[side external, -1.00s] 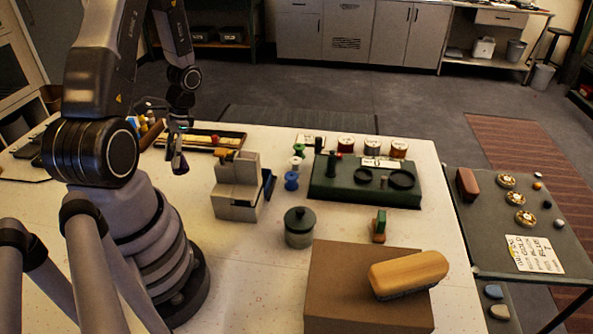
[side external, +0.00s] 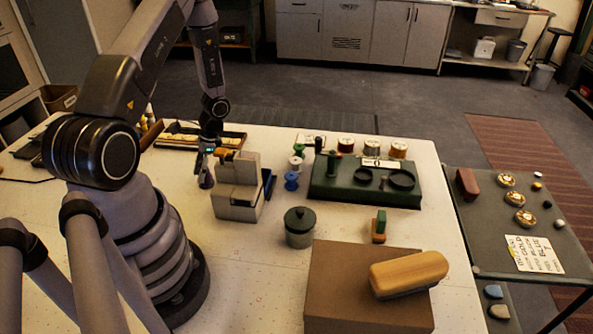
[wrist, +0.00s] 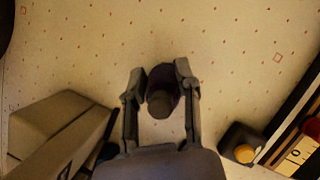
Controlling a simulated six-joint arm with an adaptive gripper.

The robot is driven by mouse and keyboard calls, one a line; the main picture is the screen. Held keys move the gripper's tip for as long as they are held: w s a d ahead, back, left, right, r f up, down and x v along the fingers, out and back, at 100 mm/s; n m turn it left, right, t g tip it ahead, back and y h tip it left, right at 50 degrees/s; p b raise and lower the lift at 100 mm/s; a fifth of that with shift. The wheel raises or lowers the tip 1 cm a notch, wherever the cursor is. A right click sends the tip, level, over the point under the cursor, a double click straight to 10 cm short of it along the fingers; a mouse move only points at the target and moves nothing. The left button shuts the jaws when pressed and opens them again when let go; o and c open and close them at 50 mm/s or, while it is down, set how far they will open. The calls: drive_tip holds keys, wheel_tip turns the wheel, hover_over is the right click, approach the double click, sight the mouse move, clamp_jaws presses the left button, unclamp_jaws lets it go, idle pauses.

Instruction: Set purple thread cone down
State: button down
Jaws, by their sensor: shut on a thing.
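The purple thread cone (wrist: 161,92) shows in the wrist view as a dark, purple-tinged piece between my two fingers. My gripper (wrist: 161,78) is shut on it from both sides. In the side view my gripper (side external: 206,180) points down, low over the white table, just left of the grey stepped block. The cone is hard to make out there. I cannot tell whether its base touches the table.
The grey block (side external: 237,190) stands close on the right; it also shows in the wrist view (wrist: 55,125). A long tray (side external: 180,137) lies behind. A dark pot with a yellow top (wrist: 243,145) is near the tray. Bare speckled table lies ahead in the wrist view.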

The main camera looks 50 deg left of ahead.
drive_tip(key=c, duration=0.8)
unclamp_jaws()
drive_tip(key=shift+f, duration=0.1)
drive_tip(key=w+d+r+t+y, duration=0.1)
drive_tip(key=w+d+r, duration=0.15)
drive_tip(key=r, duration=0.65)
drive_tip(key=w+d+r+t, duration=0.2)
drive_tip(key=d+r, duration=0.2)
drive_tip(key=r, duration=0.5)
drive_tip(key=w+d+r+t+y, duration=0.15)
drive_tip(key=d+r, duration=0.25)
drive_tip(key=r, duration=0.6)
drive_tip(key=s+d+r+n+t+h, duration=0.1)
drive_tip(key=s+d+r+t+h, duration=0.2)
drive_tip(key=s+d+r, duration=0.7)
drive_tip(key=d+t, duration=0.2)
drive_tip(key=d, duration=0.1)
drive_tip(key=shift+s+d+r, duration=0.15)
drive_tip(key=shift+s+r, duration=0.05)
drive_tip(key=shift+s, duration=0.1)
